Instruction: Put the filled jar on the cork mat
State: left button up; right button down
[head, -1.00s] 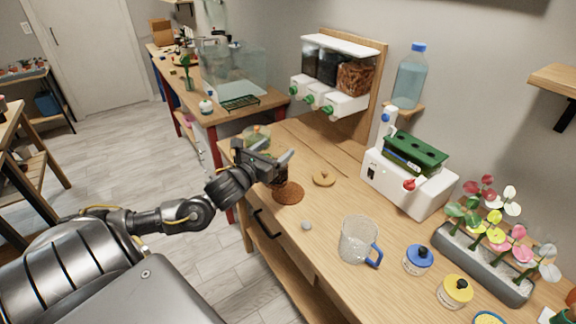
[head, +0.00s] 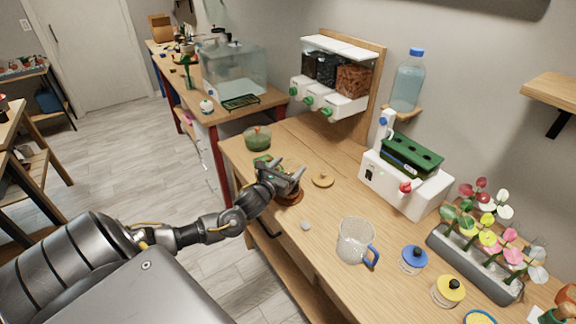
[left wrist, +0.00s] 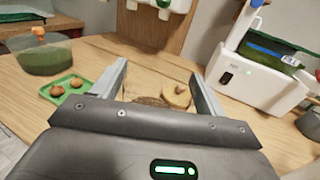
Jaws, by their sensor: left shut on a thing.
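My left gripper (head: 288,174) is shut on the filled jar, over the cork mat (head: 294,201) near the table's front edge. The gripper hides most of the jar in the head view. In the left wrist view the gripper (left wrist: 159,76) shows both fingers apart with brown matter (left wrist: 150,101) between them; the jar's clear wall is hard to make out. I cannot tell whether the jar's base touches the mat or hangs just above it. My right gripper is not in view.
A round wooden lid (head: 323,181) lies right of the mat, also in the left wrist view (left wrist: 177,96). A green-filled jar (head: 257,138) and a small green tray (left wrist: 68,90) stand behind. A clear jug (head: 355,241) and grey pebble (head: 305,226) are nearer.

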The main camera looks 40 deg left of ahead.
pick_arm(q)
jog(key=shift+f, duration=0.1)
jog(key=o, duration=1.6)
jog(key=shift+r, duration=0.2)
jog(key=s+b, duration=0.1)
jog(key=s, duration=0.7)
jog(key=s+d+b, duration=0.1)
jog(key=s, duration=0.3)
jog(key=shift+d+b, duration=0.1)
jog(key=shift+b, duration=0.2)
jog(key=shift+f, duration=0.15)
